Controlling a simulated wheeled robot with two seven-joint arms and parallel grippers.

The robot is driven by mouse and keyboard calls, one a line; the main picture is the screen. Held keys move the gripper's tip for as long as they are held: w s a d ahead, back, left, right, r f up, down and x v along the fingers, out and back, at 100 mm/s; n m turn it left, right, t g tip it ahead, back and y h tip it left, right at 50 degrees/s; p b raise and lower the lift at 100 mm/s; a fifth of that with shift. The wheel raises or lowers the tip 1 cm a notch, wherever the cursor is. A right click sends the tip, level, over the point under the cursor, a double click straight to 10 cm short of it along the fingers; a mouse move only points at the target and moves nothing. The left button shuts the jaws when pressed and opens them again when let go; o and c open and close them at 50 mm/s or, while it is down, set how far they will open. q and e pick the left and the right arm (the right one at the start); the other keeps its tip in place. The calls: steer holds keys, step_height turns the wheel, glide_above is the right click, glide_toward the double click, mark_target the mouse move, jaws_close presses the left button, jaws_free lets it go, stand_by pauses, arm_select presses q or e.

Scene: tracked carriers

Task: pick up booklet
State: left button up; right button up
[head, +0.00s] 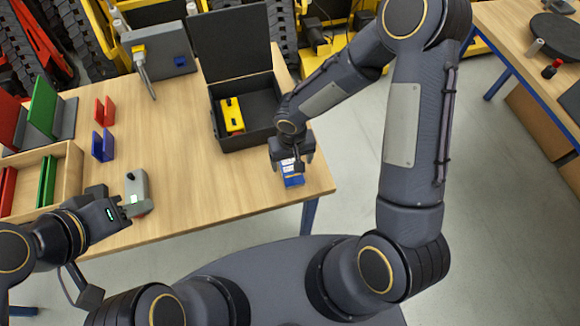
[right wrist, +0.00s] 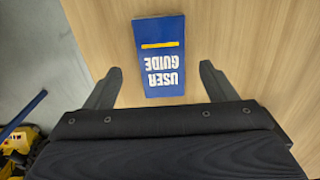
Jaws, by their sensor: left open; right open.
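The booklet is blue with "USER GUIDE" in white and a yellow line; in the right wrist view the booklet (right wrist: 160,55) lies flat on the wooden table, upside down to the camera. In the head view the booklet (head: 293,181) shows partly, near the table's right front edge. My right gripper (head: 291,167) is open above it. In the right wrist view the fingers of the gripper (right wrist: 161,76) stand either side of the booklet's near end, with gaps. My left gripper (head: 116,203) is open at the front left, close to a grey device.
An open black case (head: 245,128) holding a yellow device (head: 231,115) stands just behind my right gripper. The grey device (head: 137,190) is at the table's front. A wooden tray (head: 62,185) and red and blue brackets (head: 103,143) are left. The middle table is clear.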

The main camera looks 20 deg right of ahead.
mark_target(291, 168)
steer(key=shift+w+a+f, duration=0.1)
steer(key=shift+w+f, duration=0.1)
steer(key=shift+f, duration=1.6)
steer(key=c, duration=1.1)
